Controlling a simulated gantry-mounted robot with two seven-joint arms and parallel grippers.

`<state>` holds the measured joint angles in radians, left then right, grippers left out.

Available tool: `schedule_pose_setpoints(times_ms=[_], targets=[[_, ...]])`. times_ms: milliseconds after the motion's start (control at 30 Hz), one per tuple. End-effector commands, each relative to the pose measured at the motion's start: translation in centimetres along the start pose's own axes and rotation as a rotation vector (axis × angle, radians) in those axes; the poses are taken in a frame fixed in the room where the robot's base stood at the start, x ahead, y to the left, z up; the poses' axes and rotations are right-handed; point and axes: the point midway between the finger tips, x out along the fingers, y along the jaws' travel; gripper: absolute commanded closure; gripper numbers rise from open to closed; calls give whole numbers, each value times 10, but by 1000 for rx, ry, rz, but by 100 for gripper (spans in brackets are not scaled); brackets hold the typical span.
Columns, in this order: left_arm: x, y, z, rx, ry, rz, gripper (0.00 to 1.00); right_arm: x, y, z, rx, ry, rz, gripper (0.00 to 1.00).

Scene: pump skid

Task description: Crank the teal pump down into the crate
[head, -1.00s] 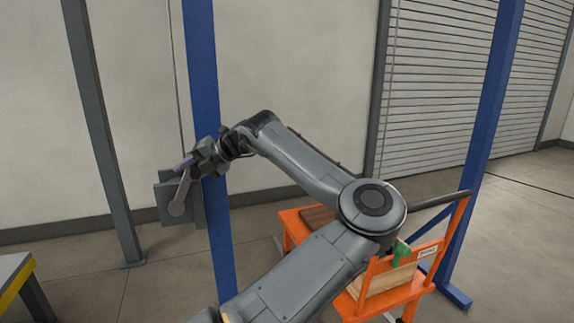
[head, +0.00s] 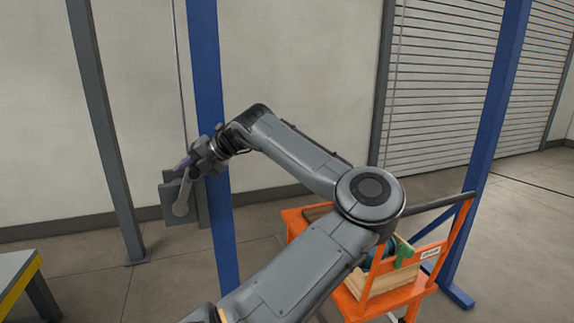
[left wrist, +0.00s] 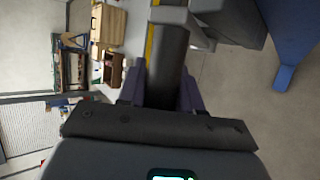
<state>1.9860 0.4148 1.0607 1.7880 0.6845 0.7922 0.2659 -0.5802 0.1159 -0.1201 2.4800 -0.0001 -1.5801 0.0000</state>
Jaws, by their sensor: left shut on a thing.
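My left gripper (head: 184,164), with purple fingers, is shut on the dark handle of the grey crank (head: 184,192); the crank arm points up from its pivot. In the left wrist view the dark handle (left wrist: 165,75) lies between the two fingers. The crank sits on a grey winch plate (head: 168,207) beside a blue post. The teal pump (head: 377,256) shows only in part, at the wooden crate (head: 385,280); my arm hides much of it, and I cannot tell how deep it sits. A green part (head: 404,251) stands beside it. My right gripper is out of view.
The crate stands on an orange cart (head: 420,292) with upright rails. Blue posts (head: 210,120) stand left and right. A grey bench with a yellow edge (head: 25,280) is at the lower left.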

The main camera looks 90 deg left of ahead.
Motion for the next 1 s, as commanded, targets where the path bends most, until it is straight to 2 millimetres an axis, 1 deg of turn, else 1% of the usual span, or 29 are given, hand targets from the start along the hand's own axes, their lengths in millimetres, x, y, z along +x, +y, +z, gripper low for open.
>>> schedule_pose_setpoints(times_ms=[300,1000], targets=[[1,0,-1,-5,-1,-25,100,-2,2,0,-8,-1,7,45],[-1,0,-2,-14,-7,-67,100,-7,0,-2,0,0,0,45]])
